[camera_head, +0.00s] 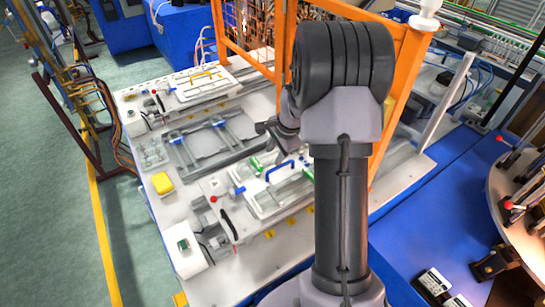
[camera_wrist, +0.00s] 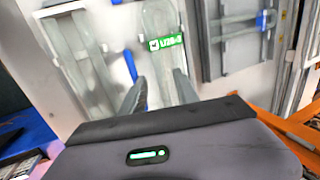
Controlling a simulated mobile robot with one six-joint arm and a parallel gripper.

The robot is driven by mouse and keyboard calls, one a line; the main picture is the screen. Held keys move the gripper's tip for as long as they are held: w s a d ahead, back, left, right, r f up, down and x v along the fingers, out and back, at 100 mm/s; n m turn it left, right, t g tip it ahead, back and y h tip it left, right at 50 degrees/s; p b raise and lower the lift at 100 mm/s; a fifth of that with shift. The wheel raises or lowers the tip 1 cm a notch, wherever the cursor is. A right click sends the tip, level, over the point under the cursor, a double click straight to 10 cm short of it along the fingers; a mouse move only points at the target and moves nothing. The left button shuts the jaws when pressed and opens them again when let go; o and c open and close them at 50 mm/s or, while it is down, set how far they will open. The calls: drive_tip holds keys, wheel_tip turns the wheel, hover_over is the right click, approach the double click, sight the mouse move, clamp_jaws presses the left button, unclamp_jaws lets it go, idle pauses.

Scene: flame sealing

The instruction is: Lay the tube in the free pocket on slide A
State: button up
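My gripper (camera_wrist: 160,92) reaches over the near slide (camera_head: 237,192), which has a blue handle (camera_head: 281,169). In the head view my arm hides part of the slide, and my gripper (camera_head: 282,138) shows only small. I cannot read which slide is A.
A grey frame (camera_head: 205,142) lies behind the near slide. A yellow box (camera_head: 162,183) sits at the table's left edge. An orange fence (camera_head: 400,95) stands close beside my arm.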

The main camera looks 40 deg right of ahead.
drive_tip(key=p+v, duration=0.1)
drive_tip(key=v, duration=1.2)
drive_tip(key=shift+p, duration=0.3)
